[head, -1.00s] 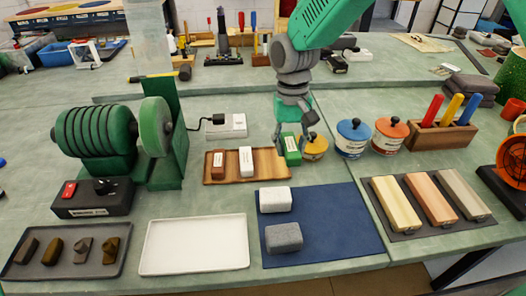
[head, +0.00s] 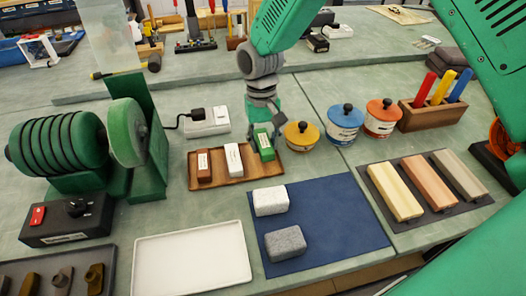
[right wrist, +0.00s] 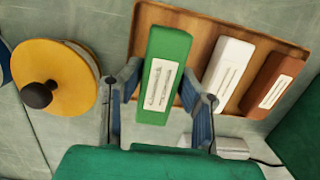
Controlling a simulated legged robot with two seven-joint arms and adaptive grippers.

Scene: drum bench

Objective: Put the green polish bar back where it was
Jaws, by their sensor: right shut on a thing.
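The green polish bar (head: 264,144) has a white label and is at the right end of the wooden tray (head: 222,178), beside the white bar (head: 234,159). My right gripper (head: 262,133) comes down from above and is shut on the green bar. In the right wrist view its two blue fingers (right wrist: 161,95) are on either side of the green bar (right wrist: 163,72), which overlaps the tray's end. Whether the bar's underside touches the tray cannot be told. The brown bar (head: 204,165) lies at the tray's left. My left gripper is not in view.
A yellow-lidded pot (head: 301,136) stands close to the right of the tray. Blue-lidded (head: 343,125) and orange-lidded (head: 382,118) pots stand further right. A blue mat (head: 335,220) with two blocks lies in front. The green wheel machine (head: 127,133) stands at the left.

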